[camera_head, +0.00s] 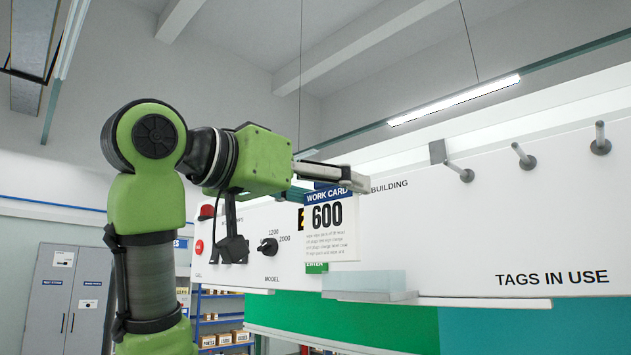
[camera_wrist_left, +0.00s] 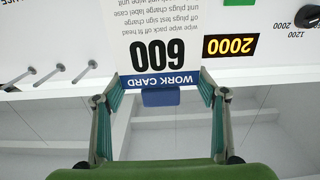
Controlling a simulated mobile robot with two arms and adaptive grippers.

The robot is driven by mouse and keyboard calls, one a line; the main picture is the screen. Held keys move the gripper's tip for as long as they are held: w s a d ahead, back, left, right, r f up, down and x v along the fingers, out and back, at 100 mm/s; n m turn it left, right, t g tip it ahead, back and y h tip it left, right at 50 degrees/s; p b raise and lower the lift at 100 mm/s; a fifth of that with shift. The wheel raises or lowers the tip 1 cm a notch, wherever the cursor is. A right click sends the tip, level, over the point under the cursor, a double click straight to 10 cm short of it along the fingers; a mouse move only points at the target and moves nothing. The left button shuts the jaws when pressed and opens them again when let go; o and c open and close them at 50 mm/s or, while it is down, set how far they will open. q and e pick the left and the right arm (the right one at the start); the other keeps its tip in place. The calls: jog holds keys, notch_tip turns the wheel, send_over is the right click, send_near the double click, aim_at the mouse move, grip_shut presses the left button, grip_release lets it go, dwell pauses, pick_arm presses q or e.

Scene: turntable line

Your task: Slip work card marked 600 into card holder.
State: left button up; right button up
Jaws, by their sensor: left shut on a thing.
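The white work card (camera_head: 331,240) has a blue "WORK CARD" header and a large 600. It hangs upright from my left gripper (camera_head: 345,178), which is shut on its top edge. In the left wrist view the card (camera_wrist_left: 150,30) appears upside down, between the fingers of the left gripper (camera_wrist_left: 160,88). A clear, pocket-like piece on the white panel (camera_head: 370,284), which looks like the card holder, is below and to the right of the card. The card's lower edge is above it in the picture; depth between them is unclear. My right gripper is not in view.
The white panel (camera_head: 480,240) carries several pegs (camera_head: 526,158) above "TAGS IN USE". A black model knob (camera_head: 268,246) and a red button (camera_head: 199,247) are left of the card. A yellow 2000 display (camera_wrist_left: 231,44) is beside the card, partly hidden in the head view.

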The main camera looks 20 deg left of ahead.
pick_arm(q)
jog(key=shift+p+x, duration=0.35)
jog(key=shift+x, duration=0.7)
jog(key=w+d+f+b, duration=0.1)
jog(key=w+f, duration=0.2)
jog(key=w, duration=0.2)
jog(key=shift+d+f, duration=0.4)
jog(key=o, duration=1.2)
jog(key=shift+o, duration=0.2)
jog(key=shift+s, duration=0.1)
jog(key=v, duration=1.2)
